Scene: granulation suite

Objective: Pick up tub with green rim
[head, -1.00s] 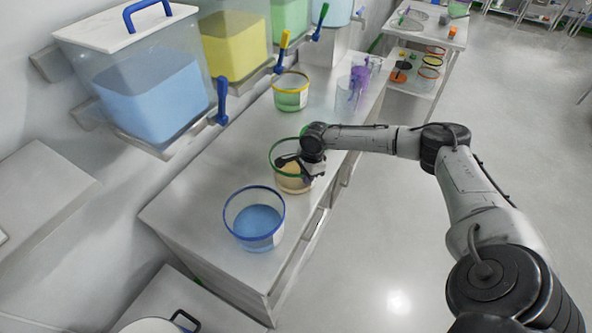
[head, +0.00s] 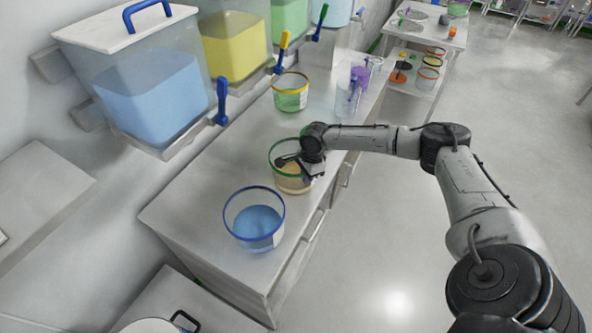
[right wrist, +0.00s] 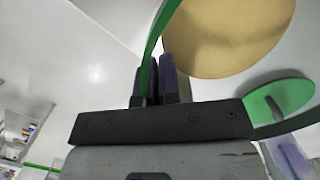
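The tub with the green rim (head: 291,184) stands on the long grey counter, holding tan contents. It is partly hidden by my right gripper (head: 308,172), which is at its right side. In the right wrist view, the tub's green rim (right wrist: 158,28) runs down between the two dark fingertips of my right gripper (right wrist: 159,82). The fingers are close together with the rim's wall between them, so it looks shut on the tub. The tan contents (right wrist: 225,40) show at the top of that view. My left gripper is not in view.
A blue-rimmed tub (head: 254,222) stands in front on the counter (head: 205,190), and a yellow-rimmed tub (head: 290,92) behind. A clear container (head: 345,103) with purple items is farther back. Tapped tanks (head: 150,90) hang over the counter's left side. The floor at right is clear.

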